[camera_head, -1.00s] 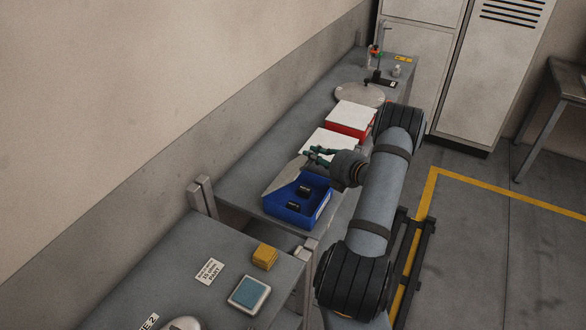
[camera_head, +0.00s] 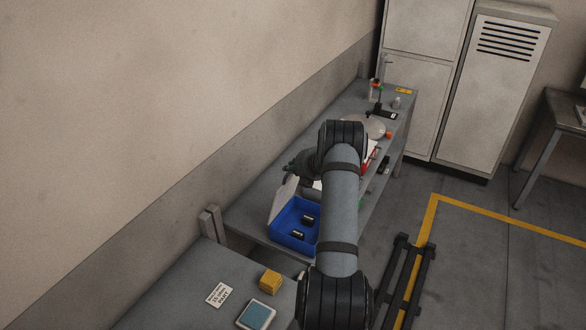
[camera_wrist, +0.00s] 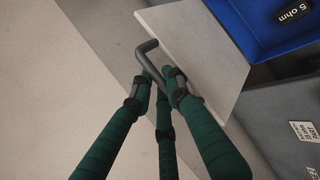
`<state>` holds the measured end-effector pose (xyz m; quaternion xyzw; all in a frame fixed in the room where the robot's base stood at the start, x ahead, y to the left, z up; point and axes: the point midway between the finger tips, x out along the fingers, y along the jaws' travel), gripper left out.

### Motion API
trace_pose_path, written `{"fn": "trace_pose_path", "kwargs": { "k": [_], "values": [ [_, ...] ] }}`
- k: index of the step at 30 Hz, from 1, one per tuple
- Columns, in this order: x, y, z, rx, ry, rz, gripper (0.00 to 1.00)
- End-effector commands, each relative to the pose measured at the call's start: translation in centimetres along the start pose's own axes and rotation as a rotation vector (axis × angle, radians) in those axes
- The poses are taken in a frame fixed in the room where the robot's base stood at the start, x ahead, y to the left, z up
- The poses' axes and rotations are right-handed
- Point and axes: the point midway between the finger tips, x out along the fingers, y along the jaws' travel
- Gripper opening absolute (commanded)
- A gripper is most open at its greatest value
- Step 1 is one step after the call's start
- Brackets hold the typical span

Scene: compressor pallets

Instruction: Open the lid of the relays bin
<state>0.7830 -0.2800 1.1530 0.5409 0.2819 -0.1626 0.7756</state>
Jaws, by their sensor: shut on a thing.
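A blue bin (camera_head: 287,234) stands on the grey bench with its lid raised. The pale lid (camera_head: 281,203) stands tilted up along the bin's wall side. In the wrist view the lid (camera_wrist: 205,45) carries a dark bent handle (camera_wrist: 146,57). My gripper (camera_wrist: 162,80), with green-wrapped fingers, is shut on this handle. In the head view my gripper is mostly hidden behind my arm; no label saying relays is visible.
A red bin (camera_head: 366,168) and a round plate (camera_head: 352,125) are farther along the bench, partly behind my arm. A yellow block (camera_head: 270,281) and a blue-topped box (camera_head: 256,314) sit on the near table. The wall runs close along the left.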

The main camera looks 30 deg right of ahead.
Motion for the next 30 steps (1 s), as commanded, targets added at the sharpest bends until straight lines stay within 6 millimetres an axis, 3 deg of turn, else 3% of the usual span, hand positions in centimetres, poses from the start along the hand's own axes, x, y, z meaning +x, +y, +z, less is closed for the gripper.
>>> {"fn": "trace_pose_path", "kwargs": {
  "k": [8, 9, 18, 30],
  "values": [
    [-0.04, -0.03, 0.21, 0.002, -0.004, 0.0, 0.0],
    [-0.04, -0.04, 0.21, 0.002, -0.004, 0.0, 0.15],
    [-0.02, -0.12, 0.1, 0.001, -0.001, -0.001, 0.33],
    [-0.57, -0.07, 0.1, 0.001, -0.001, -0.001, 0.34]
  ]
}}
